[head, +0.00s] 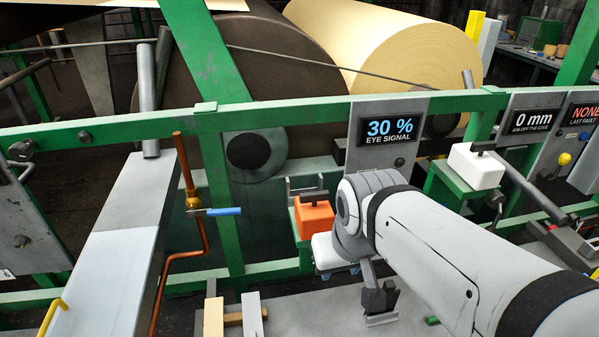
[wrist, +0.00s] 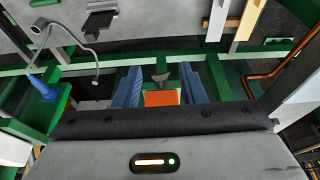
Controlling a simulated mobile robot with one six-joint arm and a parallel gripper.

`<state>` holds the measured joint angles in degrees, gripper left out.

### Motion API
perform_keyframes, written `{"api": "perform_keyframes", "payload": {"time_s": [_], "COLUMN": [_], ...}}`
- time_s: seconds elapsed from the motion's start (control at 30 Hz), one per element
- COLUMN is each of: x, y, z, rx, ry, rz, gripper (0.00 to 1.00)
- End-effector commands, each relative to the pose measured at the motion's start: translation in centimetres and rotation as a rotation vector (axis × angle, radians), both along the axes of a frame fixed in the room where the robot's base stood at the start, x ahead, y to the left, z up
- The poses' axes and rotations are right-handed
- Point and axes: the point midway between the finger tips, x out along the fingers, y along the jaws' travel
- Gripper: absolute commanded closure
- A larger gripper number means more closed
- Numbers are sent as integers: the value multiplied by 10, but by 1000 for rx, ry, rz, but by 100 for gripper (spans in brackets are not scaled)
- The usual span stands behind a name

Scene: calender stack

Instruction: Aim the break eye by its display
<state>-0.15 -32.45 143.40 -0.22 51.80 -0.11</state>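The eye signal display (head: 391,130) on a grey panel reads 30 %. An orange box (head: 313,218) with a dark knob on top sits at a green bracket on the frame, left of and below the display. A white box (head: 475,166) with a similar dark knob stands on a green bracket to the right. No label shows which box is the break eye. In the wrist view, my gripper (wrist: 160,86) has its blue fingers spread, with the orange box (wrist: 160,98) and its knob (wrist: 160,77) seen between them. I cannot tell whether the fingers touch it.
A second display (head: 533,118) reads 0 mm, aim off the edge; another (head: 585,115) reads none, last fault. Green frame rails (head: 290,118) cross in front of large rolls (head: 400,50). A copper pipe (head: 165,260) with a blue-handled valve (head: 223,211) stands at the left.

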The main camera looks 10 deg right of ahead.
Motion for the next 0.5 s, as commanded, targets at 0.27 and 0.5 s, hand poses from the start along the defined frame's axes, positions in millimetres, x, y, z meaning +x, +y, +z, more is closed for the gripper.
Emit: {"api": "perform_keyframes", "payload": {"time_s": [0.27,0.5], "x": [38,129], "y": [-6,-5], "z": [20,55], "rx": [1,2], "ry": [50,175], "rz": [-11,-9], "gripper": [40,20]}}
